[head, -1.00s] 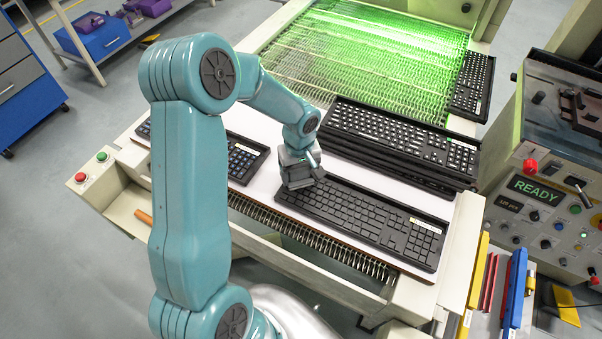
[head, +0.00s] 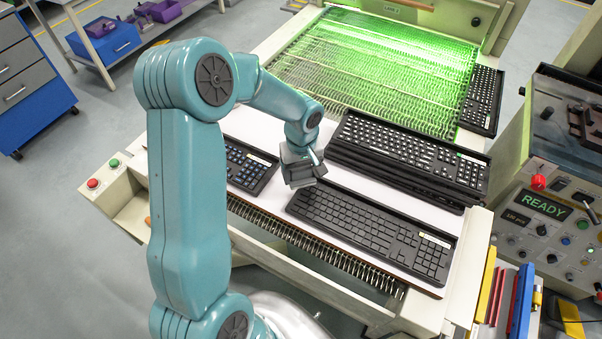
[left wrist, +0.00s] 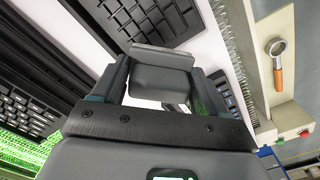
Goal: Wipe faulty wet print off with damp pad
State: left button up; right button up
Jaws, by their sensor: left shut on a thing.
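My left gripper (head: 304,165) is shut on a dark grey block-shaped pad (head: 304,178). The pad also shows between the fingers in the left wrist view (left wrist: 160,78). It is held above the white bench top, at the upper left corner of the front keyboard (head: 365,228), seemingly just clear of it. That keyboard has dark keys with no bright legends visible. It lies flat and also shows at the top of the left wrist view (left wrist: 150,14). A keyboard with bluish legends (head: 246,170) lies to the left, partly hidden by my arm. My right gripper is not in view.
Stacked keyboards with white legends (head: 410,158) stand behind the front keyboard. A green-lit mesh conveyor (head: 375,75) lies beyond, with another keyboard (head: 482,100) at its right. A control box (head: 545,205) reading READY stands right. A wooden-handled magnifier (left wrist: 278,66) lies at the bench end.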

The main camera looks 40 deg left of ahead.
pick_arm(q)
jog(key=r, duration=0.1)
jog(key=r+p, duration=0.1)
jog(key=r, duration=0.1)
jog(key=shift+d, duration=0.25)
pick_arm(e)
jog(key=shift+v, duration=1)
pick_arm(q)
jog(key=shift+r+p, duration=0.3)
jog(key=shift+p, duration=0.1)
jog(key=shift+a+r, duration=0.15)
jog(key=shift+a, duration=0.1)
jog(key=shift+d, duration=0.1)
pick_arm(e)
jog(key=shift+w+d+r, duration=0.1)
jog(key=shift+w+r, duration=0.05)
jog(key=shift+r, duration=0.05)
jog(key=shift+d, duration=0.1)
